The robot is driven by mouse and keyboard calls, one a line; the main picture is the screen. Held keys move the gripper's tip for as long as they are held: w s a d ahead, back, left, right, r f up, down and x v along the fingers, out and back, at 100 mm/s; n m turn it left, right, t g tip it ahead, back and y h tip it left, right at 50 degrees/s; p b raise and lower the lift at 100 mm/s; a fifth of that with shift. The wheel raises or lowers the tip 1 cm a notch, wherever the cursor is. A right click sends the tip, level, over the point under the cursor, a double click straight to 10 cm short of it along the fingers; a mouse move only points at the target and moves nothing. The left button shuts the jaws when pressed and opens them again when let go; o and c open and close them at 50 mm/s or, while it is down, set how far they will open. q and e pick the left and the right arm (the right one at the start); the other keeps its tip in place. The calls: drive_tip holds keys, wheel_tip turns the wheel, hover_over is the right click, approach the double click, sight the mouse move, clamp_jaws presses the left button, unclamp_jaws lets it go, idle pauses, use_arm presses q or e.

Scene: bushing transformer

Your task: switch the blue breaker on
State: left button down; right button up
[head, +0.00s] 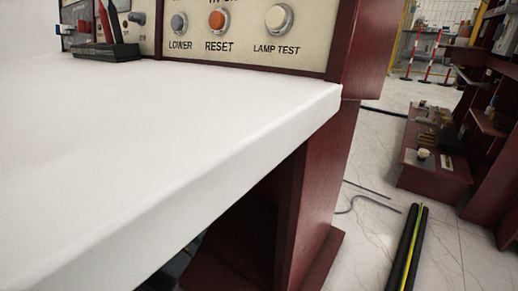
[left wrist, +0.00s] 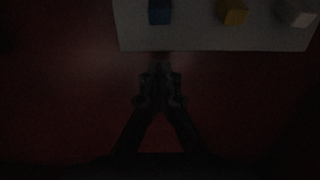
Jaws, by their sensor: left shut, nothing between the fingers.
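The left wrist view is very dark. In it, a blue block-shaped switch (left wrist: 160,12), which looks like the blue breaker, sits on a pale panel (left wrist: 205,42) at the top edge. Its upper part is cut off by the frame, and I cannot tell whether it is on or off. My left gripper (left wrist: 160,75) is shut and empty, its fingertips just below the panel's lower edge and below the blue switch in the picture. I cannot tell its distance from the panel. Neither gripper shows in the head view.
A yellow switch (left wrist: 233,12) and a whitish switch (left wrist: 296,13) sit right of the blue one. A black cable (head: 405,255) lies on the floor.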

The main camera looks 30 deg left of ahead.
use_arm(q)
drive_tip(key=shift+s+r+p, duration=0.3)
drive_tip(key=shift+r+p, duration=0.35)
drive_tip(key=shift+r, duration=0.25)
drive_tip(key=shift+s+r+p, duration=0.3)
drive_tip(key=shift+r+p, duration=0.35)
drive_tip(key=shift+r, duration=0.25)
drive_tip(key=shift+a, duration=0.1)
